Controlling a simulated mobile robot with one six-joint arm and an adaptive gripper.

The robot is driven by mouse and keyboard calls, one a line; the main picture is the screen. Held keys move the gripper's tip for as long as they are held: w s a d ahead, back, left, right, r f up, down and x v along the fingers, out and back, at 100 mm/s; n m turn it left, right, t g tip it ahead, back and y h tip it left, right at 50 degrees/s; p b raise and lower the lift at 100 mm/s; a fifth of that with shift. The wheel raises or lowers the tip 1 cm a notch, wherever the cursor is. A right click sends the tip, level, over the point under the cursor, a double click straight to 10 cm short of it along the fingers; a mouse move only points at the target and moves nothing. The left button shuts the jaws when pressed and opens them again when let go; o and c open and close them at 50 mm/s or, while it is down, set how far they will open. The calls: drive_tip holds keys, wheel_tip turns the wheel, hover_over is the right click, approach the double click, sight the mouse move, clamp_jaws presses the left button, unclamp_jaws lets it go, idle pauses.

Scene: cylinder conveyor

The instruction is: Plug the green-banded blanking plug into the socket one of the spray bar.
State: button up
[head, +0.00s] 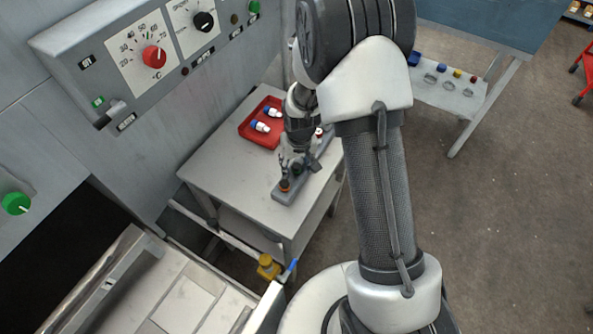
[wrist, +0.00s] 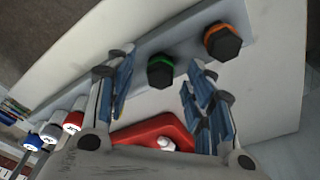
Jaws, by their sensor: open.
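The green-banded blanking plug (wrist: 160,71) is a black hex-headed plug with a green ring. In the wrist view it stands at the grey spray bar (wrist: 182,45), between the fingers of my gripper (wrist: 162,62). The fingers are open, with a gap on both sides of the plug. An orange-banded plug (wrist: 224,41) stands at the bar further right. In the head view the spray bar (head: 283,197) lies on a small table, with my gripper (head: 291,162) low over it and hiding much of it. I cannot tell which socket is socket one.
A red tray (head: 246,137) on the table (head: 222,170) holds white cylinders with blue caps. The tray also shows in the wrist view (wrist: 130,134). A control panel (head: 135,85) rises at the left. A bench (head: 455,98) with small coloured parts stands at the back right.

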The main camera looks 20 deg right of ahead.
drive_tip(key=shift+r, duration=0.1)
drive_tip(key=shift+c, duration=0.3)
drive_tip(key=c, duration=1)
drive_tip(key=shift+r, duration=0.1)
